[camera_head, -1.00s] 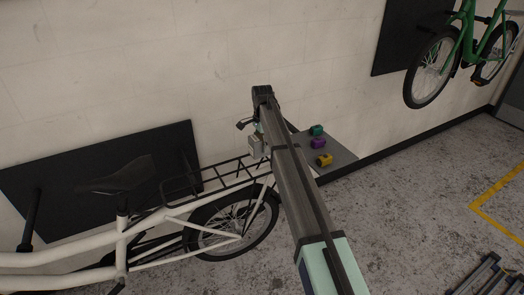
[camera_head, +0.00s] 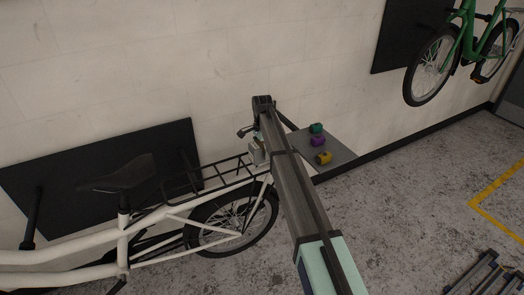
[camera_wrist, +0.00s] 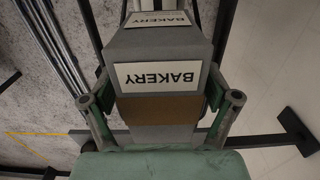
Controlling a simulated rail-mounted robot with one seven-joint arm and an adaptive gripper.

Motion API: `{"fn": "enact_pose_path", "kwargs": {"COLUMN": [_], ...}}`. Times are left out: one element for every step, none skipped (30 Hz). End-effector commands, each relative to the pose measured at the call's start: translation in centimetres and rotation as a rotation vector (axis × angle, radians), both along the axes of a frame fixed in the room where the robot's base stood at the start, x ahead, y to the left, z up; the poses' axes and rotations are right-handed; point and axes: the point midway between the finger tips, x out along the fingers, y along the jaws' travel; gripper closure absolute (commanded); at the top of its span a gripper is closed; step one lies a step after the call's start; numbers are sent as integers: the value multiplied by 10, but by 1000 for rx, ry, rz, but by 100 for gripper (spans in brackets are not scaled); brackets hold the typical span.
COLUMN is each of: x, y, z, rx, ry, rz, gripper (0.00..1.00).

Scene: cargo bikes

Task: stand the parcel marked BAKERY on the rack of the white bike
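The parcel marked BAKERY (camera_wrist: 155,50) is a grey box with white labels and a brown band, between the two fingers of my gripper (camera_wrist: 161,97) in the wrist view. The finger pads press on its two sides. In the head view the parcel (camera_head: 258,157) shows only partly beside my arm, at the right end of the black rack (camera_head: 222,173) of the white bike (camera_head: 122,235). My arm hides most of my gripper there. I cannot tell whether the parcel touches the rack.
A grey shelf (camera_head: 338,163) on the right holds a green item (camera_head: 316,128), a purple item (camera_head: 318,142) and a yellow item (camera_head: 324,158). A green bike (camera_head: 465,45) hangs on the wall at upper right. The floor on the right has open room.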

Motion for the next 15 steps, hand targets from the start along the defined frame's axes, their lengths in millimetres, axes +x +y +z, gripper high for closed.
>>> {"fn": "enact_pose_path", "kwargs": {"x": [0, 0, 0, 0, 0, 0, 0, 0, 0, 0, 0, 1, 1, 1, 1], "y": [0, 0, 0, 0, 0, 0, 0, 0, 0, 0, 0, 0, 0, 0, 0], "z": [0, 0, 0, 0, 0, 1, 2, 3, 4, 6, 9, 13, 17, 21, 28], "rx": [0, 0, 0, 0, 0, 0, 0, 0, 0, 0, 0, 1, 1, 0, 0], "ry": [0, 0, 0, 0, 0, 0, 0, 0, 0, 0, 0, -1, -1, -2, -2], "rz": [0, 0, 0, 0, 0, 0, 0, 0, 0, 0, 0, 0, 0, 0, 0], "gripper": [13, 13, 13, 13, 13, 13, 13, 13, 13, 13, 13, 13, 13, 13, 13]}}
